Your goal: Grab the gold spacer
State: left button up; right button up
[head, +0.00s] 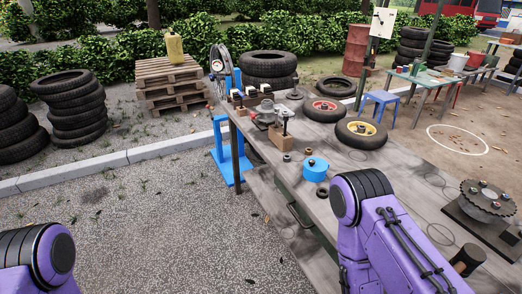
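A small black ring (322,193) lies in front of the block. My purple right arm covers part of the bench's near side. My purple left arm shows only at the lower left corner. Neither gripper shows in the head view.
Two small wheels, one with a red hub (324,107) and one with a yellow hub (361,130), lie on the bench. A grey mechanical assembly (276,120) stands at its far left. A toothed disc unit (487,201) stands at the right. Open gravel lies left of the bench.

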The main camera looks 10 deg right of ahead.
aim_at(308, 151)
jog(key=u, duration=1.25)
jog(key=i, duration=2.3)
jog(key=z, duration=3.9)
